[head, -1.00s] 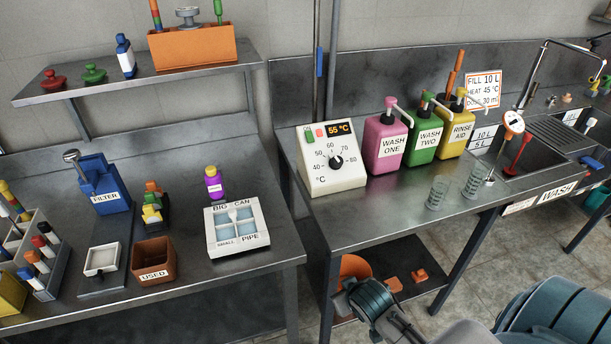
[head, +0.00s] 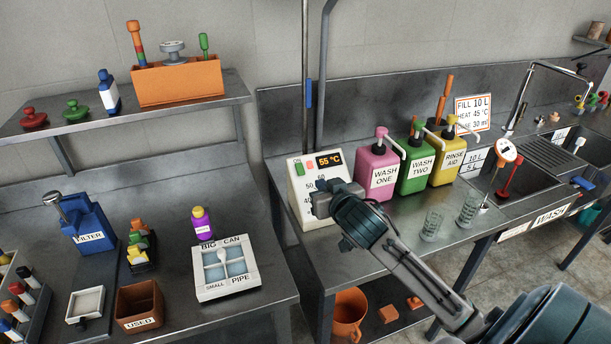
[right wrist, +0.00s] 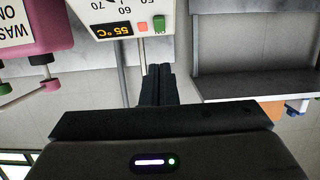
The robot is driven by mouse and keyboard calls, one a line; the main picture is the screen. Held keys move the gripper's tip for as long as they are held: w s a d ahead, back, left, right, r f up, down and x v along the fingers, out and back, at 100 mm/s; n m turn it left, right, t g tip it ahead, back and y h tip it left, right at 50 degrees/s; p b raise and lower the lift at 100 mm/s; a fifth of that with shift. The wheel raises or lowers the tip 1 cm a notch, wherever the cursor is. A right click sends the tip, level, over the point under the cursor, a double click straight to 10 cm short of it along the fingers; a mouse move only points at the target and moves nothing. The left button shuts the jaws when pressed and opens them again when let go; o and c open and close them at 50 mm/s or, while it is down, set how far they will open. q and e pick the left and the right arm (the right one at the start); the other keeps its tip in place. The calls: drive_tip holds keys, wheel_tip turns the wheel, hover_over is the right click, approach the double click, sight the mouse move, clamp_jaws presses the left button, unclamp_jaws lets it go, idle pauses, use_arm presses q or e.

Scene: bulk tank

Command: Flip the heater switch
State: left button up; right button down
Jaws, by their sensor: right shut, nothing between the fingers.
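The heater box (head: 298,207) is a white sloped panel at the back left of the right-hand bench. Its lit display (head: 328,161) reads 55 °C. A green switch (head: 299,168) and a red switch (head: 311,166) sit left of the display. In the right wrist view the panel (right wrist: 170,10) appears upside down, with the red switch (right wrist: 142,25) and green switch (right wrist: 158,22) beyond the shut fingers (right wrist: 157,84). No contact with the switches shows. My left gripper is out of view.
A pink WASH ONE bottle (head: 378,175) stands close right of the box, with green (head: 417,170) and yellow (head: 449,165) bottles beyond. Two clear glasses (head: 433,222) (head: 468,208) stand near the bench front. A vertical pipe (head: 325,95) rises behind the box.

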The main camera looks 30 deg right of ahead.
drive_tip(key=shift+r, duration=0.4)
drive_tip(key=shift+w, duration=0.1)
drive_tip(key=p, duration=0.3)
approach(301, 171)
drive_tip(key=w+r, duration=0.2)
drive_tip(key=w, duration=0.2)
drive_tip(key=shift+w+d+f+p, duration=0.2)
drive_tip(key=shift+d+f+p, duration=0.1)
drive_tip(key=shift+f, duration=0.2)
drive_tip(key=shift+w+d+f+p, duration=0.2)
drive_tip(key=shift+d+f, duration=0.1)
drive_tip(key=shift+f, duration=0.25)
drive_tip(key=shift+w+f, duration=0.25)
drive_tip(key=shift+f, duration=0.3)
drive_tip(key=shift+w+f, duration=0.1)
drive_tip(key=shift+f, duration=0.05)
